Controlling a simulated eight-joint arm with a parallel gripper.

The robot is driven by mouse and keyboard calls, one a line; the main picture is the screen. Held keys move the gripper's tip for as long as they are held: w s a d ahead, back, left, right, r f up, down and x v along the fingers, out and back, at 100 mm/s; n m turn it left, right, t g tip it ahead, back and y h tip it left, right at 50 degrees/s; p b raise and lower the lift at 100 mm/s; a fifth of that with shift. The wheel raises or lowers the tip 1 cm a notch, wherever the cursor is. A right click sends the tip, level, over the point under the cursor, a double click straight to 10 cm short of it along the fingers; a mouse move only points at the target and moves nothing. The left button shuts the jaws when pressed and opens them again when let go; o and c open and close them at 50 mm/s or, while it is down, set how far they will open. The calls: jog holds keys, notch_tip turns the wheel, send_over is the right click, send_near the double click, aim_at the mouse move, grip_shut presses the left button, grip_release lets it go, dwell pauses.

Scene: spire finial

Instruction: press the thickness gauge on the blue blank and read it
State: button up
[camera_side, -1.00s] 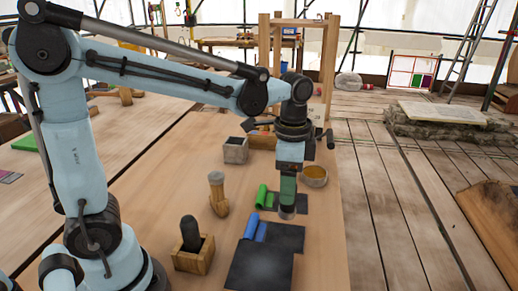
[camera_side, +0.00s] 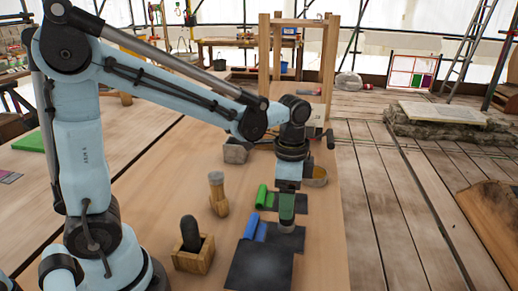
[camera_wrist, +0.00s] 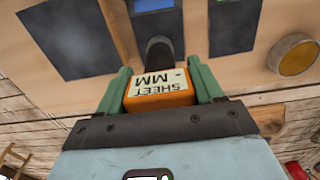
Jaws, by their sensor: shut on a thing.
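My gripper (camera_side: 287,203) is shut on the orange thickness gauge (camera_wrist: 160,92). Its label, upside down in the wrist view, reads "SHEET MM"; I see no legible reading. The gauge's dark round foot (camera_wrist: 158,50) points down, and it also shows in the side view (camera_side: 287,228). The blue blank (camera_side: 255,228) is a rolled blue piece at the left of a dark pad (camera_side: 285,243). It peeks in at the top of the wrist view (camera_wrist: 153,5). The foot is over the pad's right part, to the right of the blue piece. I cannot tell whether it touches.
A green rolled piece (camera_side: 262,197) lies on another dark pad just behind. A large dark sheet (camera_side: 258,270) is in front. A wooden-handled tool (camera_side: 217,190), a block with a black handle (camera_side: 192,248) and a bowl (camera_wrist: 296,55) stand nearby.

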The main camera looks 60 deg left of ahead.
jog(key=shift+f, duration=0.1)
jog(key=shift+f, duration=0.35)
jog(key=shift+f, duration=1.05)
dwell(0.9)
jog(key=shift+r, duration=2.55)
jog(key=shift+f, duration=0.1)
jog(key=shift+f, duration=2.25)
